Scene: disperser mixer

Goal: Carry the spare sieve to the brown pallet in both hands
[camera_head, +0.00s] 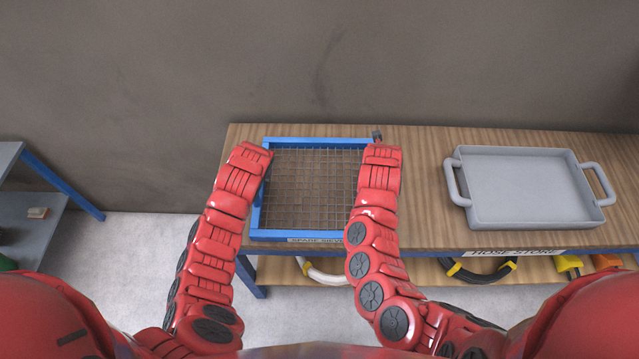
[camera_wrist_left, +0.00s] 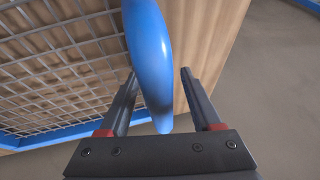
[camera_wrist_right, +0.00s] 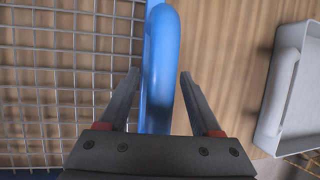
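The spare sieve, a blue frame (camera_head: 318,141) with grey wire mesh, lies on the wooden bench top behind a "SPARE SIEVE" label. My arms reach to its left and right sides; their wrists hide the side handles in the head view. In the left wrist view a blue handle (camera_wrist_left: 150,50) stands between the fingers of my left gripper (camera_wrist_left: 157,85), with a gap on the right. In the right wrist view the other handle (camera_wrist_right: 161,60) lies between the fingers of my right gripper (camera_wrist_right: 160,85), which are apart. The brown pallet is not in view.
A grey tray (camera_head: 525,218) with two handles sits on the bench to the right. Hoses (camera_head: 480,272) hang or lie on the lower shelf. A grey and blue shelf unit (camera_head: 30,225) stands at left. Grey floor (camera_head: 140,250) is clear between. A wall rises behind the bench.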

